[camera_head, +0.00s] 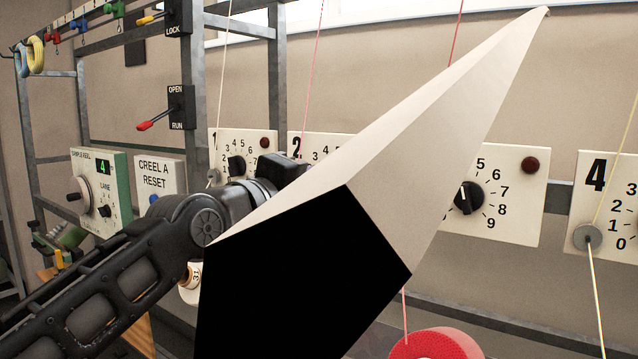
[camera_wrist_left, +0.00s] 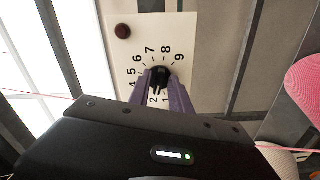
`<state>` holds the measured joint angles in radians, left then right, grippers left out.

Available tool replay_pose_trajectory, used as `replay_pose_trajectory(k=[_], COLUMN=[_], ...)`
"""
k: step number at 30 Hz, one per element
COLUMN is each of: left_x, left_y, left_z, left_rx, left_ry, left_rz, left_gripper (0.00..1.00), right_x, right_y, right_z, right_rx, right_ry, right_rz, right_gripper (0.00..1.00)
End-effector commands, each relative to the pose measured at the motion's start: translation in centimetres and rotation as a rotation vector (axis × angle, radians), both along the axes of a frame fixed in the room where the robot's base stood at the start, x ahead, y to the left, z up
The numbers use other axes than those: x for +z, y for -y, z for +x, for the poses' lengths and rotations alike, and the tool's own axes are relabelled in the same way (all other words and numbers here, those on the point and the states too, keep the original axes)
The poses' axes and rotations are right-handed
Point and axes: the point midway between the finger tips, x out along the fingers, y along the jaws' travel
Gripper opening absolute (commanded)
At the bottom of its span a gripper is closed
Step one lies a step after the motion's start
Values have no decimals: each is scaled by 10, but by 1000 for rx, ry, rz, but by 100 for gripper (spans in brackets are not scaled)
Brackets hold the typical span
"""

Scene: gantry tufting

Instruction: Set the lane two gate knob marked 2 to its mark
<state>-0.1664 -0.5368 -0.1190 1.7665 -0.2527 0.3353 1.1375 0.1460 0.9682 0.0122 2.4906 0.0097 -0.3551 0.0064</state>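The lane two panel, marked 2 (camera_head: 297,146), is mostly hidden in the head view by a large pale shape and my left arm. In the left wrist view a white panel (camera_wrist_left: 183,30) with a numbered dial fills the middle. Its black knob (camera_wrist_left: 160,75) lies between the purple fingertips of my left gripper (camera_wrist_left: 160,84). The fingertips flank the knob closely; whether they press on it is not clear. The knob's pointer setting is not readable. A dark red round light (camera_wrist_left: 123,31) sits on the panel. My right gripper does not show.
The large pale shape (camera_head: 440,130) with a black end blocks the centre of the head view. Panel 4 (camera_head: 612,195) and another dial panel (camera_head: 520,195) stand right. A red spool (camera_head: 435,345) is low centre. Yarn strands run upward. A green-edged control box (camera_head: 100,190) stands left.

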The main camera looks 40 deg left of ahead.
Motion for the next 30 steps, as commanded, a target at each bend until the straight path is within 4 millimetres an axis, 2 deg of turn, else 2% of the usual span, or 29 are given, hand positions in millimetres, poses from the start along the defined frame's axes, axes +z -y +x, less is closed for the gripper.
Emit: replay_pose_trajectory(k=[1,9,30], left_x=[0,0,-2], left_y=[0,0,0], left_z=[0,0,0], left_rx=[0,0,0], left_ry=[0,0,-2], left_rz=[0,0,37], left_gripper=[20,0,0], right_x=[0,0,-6], right_y=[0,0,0], right_z=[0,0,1], right_rx=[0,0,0], right_ry=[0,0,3], right_rz=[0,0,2], right_gripper=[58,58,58])
